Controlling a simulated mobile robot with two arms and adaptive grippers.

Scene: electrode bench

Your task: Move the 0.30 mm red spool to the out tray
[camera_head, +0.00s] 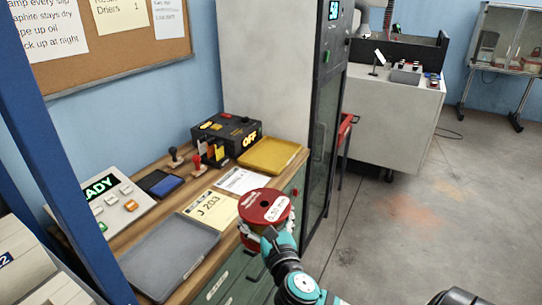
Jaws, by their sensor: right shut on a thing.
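A red spool (266,207) with a pale label shows in the head view, near the front edge of the bench; the label's print is too small to read. My right gripper (266,230) is shut on the spool from the near side and holds it, with the spool's flat red top tilted toward the camera. The gripper hides part of the spool's lower side. A grey tray (172,256) lies empty on the bench to the left of the spool. A yellow tray (270,151) lies empty farther back. I cannot tell from markings which is the out tray. My left gripper is not in view.
Between the trays lie a yellow J 203 card (211,208) and a white sheet (242,180). Stamps (197,164), an ink pad (166,186), a black box reading OFF (226,134) and a button panel (113,205) stand behind. A tall cabinet (270,70) borders the bench's far end.

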